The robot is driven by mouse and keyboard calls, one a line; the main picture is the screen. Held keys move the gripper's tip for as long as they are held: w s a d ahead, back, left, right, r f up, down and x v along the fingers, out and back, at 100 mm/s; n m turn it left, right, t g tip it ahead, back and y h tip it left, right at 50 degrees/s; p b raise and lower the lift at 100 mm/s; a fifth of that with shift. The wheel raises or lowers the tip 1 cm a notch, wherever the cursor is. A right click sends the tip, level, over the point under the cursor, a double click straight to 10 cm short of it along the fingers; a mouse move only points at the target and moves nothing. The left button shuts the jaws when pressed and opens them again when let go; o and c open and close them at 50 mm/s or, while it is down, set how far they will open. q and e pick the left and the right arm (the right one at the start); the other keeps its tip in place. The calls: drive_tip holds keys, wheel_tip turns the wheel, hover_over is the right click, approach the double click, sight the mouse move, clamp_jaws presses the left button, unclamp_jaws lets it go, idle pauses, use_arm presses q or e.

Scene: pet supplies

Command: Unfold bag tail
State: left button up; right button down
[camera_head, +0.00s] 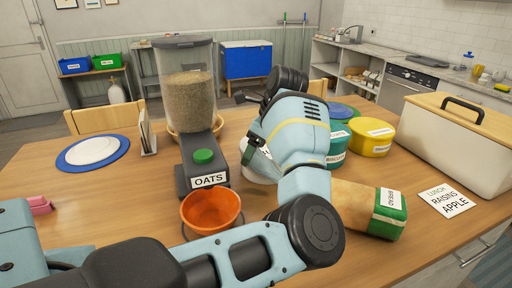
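A bread bag (351,204) lies on the wooden table right of centre. Its body is tan, and its right end is green with a white label reading bread. My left arm crosses the front of the picture and bends up at the centre, covering the bag's left end. The bag's tail cannot be made out. The fingertips of my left gripper cannot be made out among the arm parts. My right gripper does not show.
An oats dispenser (188,95) stands left of my arm, with an orange bowl (211,208) in front. Yellow (371,137) and teal (337,147) tins stand behind the bag. A lunch card (445,200) and a cream bread box (455,146) are at right. The left table is partly clear around a plate (92,150).

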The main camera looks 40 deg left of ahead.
sight(262, 161)
use_arm(q)
drive_tip(key=shift+s+a+f, duration=0.3)
drive_tip(key=shift+a+f, duration=0.25)
drive_tip(key=shift+f, duration=0.2)
drive_tip(key=o, duration=1.4)
drive_tip(key=shift+w+a, duration=0.15)
drive_tip(key=shift+r, duration=0.1)
drive_tip(key=shift+b+v, duration=0.5)
drive_tip(key=shift+v, duration=3.35)
